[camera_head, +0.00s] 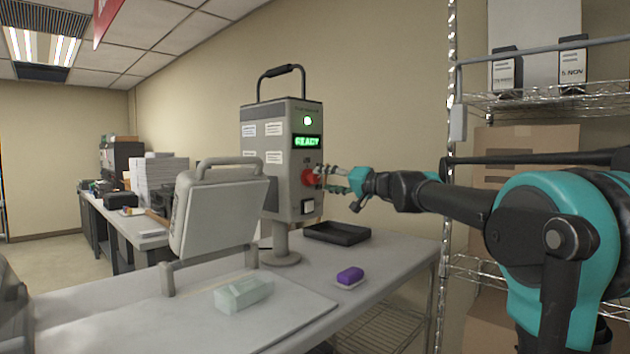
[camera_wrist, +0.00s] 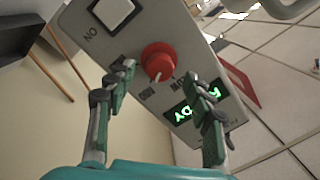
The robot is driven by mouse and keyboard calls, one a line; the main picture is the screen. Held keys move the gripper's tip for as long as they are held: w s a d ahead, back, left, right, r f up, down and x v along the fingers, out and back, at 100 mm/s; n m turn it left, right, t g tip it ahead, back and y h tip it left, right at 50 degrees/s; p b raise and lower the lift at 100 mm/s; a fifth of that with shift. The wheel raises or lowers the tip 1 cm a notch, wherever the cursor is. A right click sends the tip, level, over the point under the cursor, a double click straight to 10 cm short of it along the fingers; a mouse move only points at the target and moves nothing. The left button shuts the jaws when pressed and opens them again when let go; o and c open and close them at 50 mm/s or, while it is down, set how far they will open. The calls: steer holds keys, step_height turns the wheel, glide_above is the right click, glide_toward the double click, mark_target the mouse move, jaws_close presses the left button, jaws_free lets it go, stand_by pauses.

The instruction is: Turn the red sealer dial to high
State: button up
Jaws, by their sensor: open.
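The red dial (camera_head: 308,177) sits on the front of a grey control box (camera_head: 282,122), below a green display reading READY (camera_head: 307,142). In the wrist view the red dial (camera_wrist: 158,62) has a pale pointer mark, with partly legible labels around it. My gripper (camera_head: 326,178) is at the dial, reaching in from the right. In the wrist view my gripper (camera_wrist: 160,78) is open, its two green-padded fingers on either side of the dial's near edge. I cannot tell whether the fingers touch it.
A white rocker switch (camera_wrist: 112,12) is beside the dial. A black tray (camera_head: 337,233), a purple-topped block (camera_head: 350,276) and a pale translucent block (camera_head: 243,293) lie on the table (camera_head: 390,262). A wire shelf (camera_head: 545,100) stands at right, behind my arm.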

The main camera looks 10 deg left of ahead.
mark_target(317, 179)
steer(key=x, duration=0.4)
steer(key=shift+w+a, duration=0.25)
steer(key=shift+a, duration=0.1)
steer(key=c, duration=1.2)
